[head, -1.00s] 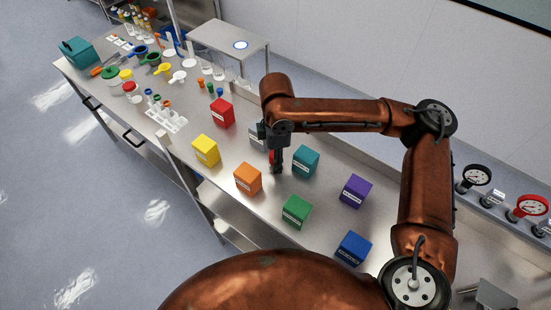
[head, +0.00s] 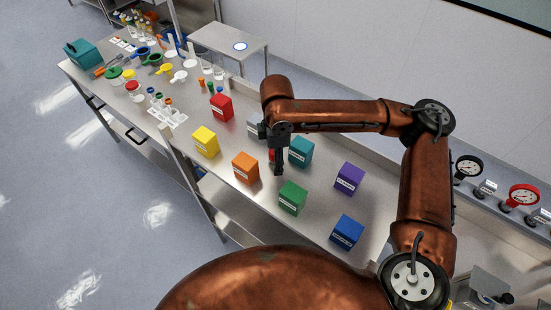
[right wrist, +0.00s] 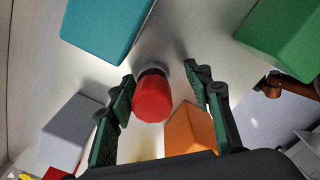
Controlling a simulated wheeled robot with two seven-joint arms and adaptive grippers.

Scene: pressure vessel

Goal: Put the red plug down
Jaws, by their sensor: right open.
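The red plug (right wrist: 152,100) shows in the right wrist view as a red cylinder with a grey end. It lies between the two fingers of my right gripper (right wrist: 160,98), which are spread with a gap on both sides. In the head view a bit of the red plug (head: 271,154) shows beside my right gripper (head: 279,168), among the coloured boxes on the steel bench (head: 322,200). The gripper hides part of it. I cannot tell for certain whether the plug touches the bench. My left gripper is out of view.
Around the gripper stand teal (head: 301,151), orange (head: 245,167), green (head: 292,198), yellow (head: 205,141), red (head: 221,107) and grey (head: 253,127) boxes. Purple (head: 349,178) and blue (head: 347,231) boxes stand farther right. Gauges (head: 522,197) line the right side. Labware crowds the far left.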

